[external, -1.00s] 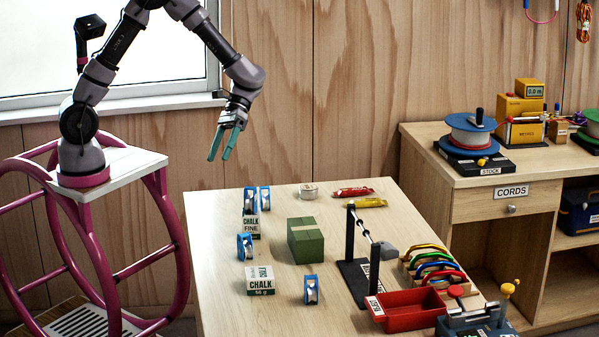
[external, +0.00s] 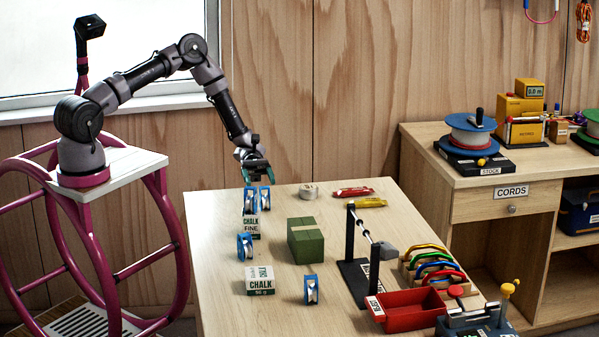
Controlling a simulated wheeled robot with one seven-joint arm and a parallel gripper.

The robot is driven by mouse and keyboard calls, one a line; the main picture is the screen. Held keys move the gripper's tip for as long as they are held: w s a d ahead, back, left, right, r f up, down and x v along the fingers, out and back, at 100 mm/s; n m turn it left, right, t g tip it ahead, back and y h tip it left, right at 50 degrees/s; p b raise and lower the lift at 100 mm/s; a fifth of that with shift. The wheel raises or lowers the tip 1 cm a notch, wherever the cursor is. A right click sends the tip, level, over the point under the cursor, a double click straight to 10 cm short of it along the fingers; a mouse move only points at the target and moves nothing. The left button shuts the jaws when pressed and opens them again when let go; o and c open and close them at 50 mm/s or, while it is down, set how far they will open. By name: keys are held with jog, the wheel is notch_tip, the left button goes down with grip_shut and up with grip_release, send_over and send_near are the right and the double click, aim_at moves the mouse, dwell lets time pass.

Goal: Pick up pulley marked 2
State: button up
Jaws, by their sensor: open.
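Several blue pulleys stand on the table, and no number on them is readable, so I cannot tell which is marked 2. Two stand side by side at the back left, a left one (external: 250,202) and a right one (external: 265,198). Another pulley (external: 245,247) stands farther forward on the left, and one more (external: 311,290) stands near the front middle. My gripper (external: 258,172) is open, with teal fingers, just above and behind the back pair. It looks empty and apart from them, though the exact gap is hard to judge.
A chalk box (external: 250,228) stands right in front of the back pair, and another chalk box (external: 260,280) is nearer the front. A green box (external: 305,241), a black stand (external: 352,270) and a red tray (external: 412,312) lie to the right. The left table strip is clear.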

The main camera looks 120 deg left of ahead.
aim_at(265, 187)
jog(key=x, duration=0.7)
jog(key=shift+w+d, duration=0.15)
jog(key=shift+w, duration=0.2)
grip_shut()
